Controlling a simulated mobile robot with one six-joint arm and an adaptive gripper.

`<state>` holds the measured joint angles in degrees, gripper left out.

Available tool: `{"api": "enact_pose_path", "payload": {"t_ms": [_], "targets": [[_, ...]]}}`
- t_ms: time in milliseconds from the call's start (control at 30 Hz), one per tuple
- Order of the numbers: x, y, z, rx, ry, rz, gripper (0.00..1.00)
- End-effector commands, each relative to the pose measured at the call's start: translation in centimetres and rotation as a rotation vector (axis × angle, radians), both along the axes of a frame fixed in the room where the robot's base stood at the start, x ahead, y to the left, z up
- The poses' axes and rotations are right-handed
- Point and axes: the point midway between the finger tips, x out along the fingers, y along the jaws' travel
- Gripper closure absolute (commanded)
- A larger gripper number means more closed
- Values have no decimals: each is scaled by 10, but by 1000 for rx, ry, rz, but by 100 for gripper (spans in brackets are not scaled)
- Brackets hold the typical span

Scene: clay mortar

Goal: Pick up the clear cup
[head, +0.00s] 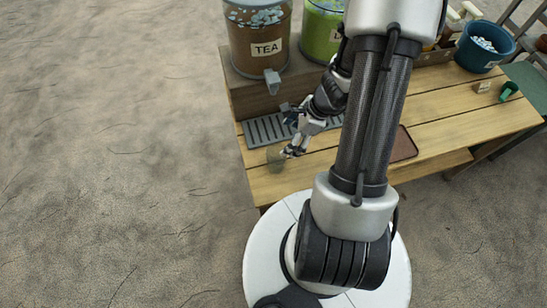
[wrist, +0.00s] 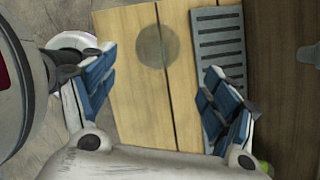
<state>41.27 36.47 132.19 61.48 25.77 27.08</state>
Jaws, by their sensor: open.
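The clear cup (head: 275,158) stands on the wooden table near its left end, just in front of the grey slotted drip tray. In the wrist view the cup (wrist: 155,45) shows as a faint see-through round shape on the planks, ahead of and between the fingertips. My gripper (head: 289,133) is above the table beside the cup, over the drip tray side. In the wrist view my gripper (wrist: 161,68) has its blue-padded fingers spread wide with nothing between them. I cannot tell the exact height gap to the cup.
A tea dispenser (head: 260,40) and a green dispenser (head: 320,30) stand on a raised shelf behind the drip tray (head: 265,130). A brown mat (head: 404,147) lies to the right. A blue bucket (head: 484,48) stands at far right. Open floor lies left.

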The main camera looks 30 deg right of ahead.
Motion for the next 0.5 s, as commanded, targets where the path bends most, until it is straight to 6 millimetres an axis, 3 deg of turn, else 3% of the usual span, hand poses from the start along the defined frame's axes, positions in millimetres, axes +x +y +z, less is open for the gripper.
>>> {"api": "enact_pose_path", "payload": {"t_ms": [33, 300, 500], "targets": [[2, 5, -16, 2, 2, 4, 21], [16, 23, -71, 1, 1, 7, 21], [22, 31, -93, -1, 1, 8, 21]]}}
